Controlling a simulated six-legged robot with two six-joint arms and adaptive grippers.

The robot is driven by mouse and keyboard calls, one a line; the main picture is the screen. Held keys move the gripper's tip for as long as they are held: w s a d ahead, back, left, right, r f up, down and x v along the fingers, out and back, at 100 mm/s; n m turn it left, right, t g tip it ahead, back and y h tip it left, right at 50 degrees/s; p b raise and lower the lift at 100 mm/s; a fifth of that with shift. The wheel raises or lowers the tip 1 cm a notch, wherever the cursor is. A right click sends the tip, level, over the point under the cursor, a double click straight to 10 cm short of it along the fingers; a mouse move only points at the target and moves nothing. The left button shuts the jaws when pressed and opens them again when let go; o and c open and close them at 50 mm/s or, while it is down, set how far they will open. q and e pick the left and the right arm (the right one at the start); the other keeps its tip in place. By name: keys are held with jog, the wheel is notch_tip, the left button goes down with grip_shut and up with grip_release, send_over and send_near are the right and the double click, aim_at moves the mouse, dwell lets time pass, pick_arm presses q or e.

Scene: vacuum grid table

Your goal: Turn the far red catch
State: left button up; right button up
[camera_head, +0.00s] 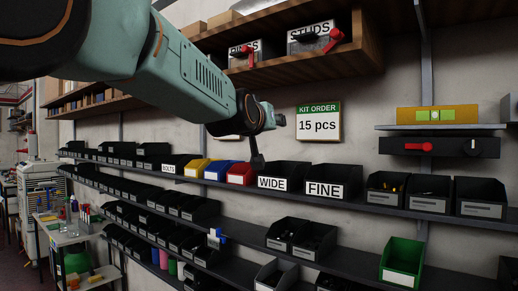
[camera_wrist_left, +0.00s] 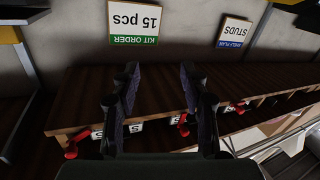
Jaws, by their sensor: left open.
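Red catches sit on the white-labelled bins of the wooden top shelf. One red catch (camera_head: 333,40) is on the STUDS bin (camera_head: 306,34); another red catch (camera_head: 247,52) is on a bin further left, close to my arm. The upside-down left wrist view shows a near red catch (camera_wrist_left: 73,146), a middle red catch (camera_wrist_left: 183,124) and a smaller, farther red catch (camera_wrist_left: 238,106). My left gripper (camera_head: 268,140) is below the wooden shelf, left of the KIT ORDER sign. In the wrist view the left gripper (camera_wrist_left: 159,72) has its fingers apart and empty. My right gripper is not seen.
The KIT ORDER sign (camera_head: 319,122) hangs on the wall. Black bins marked WIDE (camera_head: 272,183) and FINE (camera_head: 323,190) stand on the shelf below my gripper. A black panel (camera_head: 438,147) with a red handle is at right. The wooden shelf (camera_head: 350,57) overhangs the gripper.

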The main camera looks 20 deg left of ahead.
pick_arm(q)
notch_tip(320, 180, down, 6)
jog(key=g, duration=0.1)
jog(key=shift+s+a+p, duration=0.15)
jog(key=shift+a+p, duration=0.25)
jog(key=shift+a, duration=0.05)
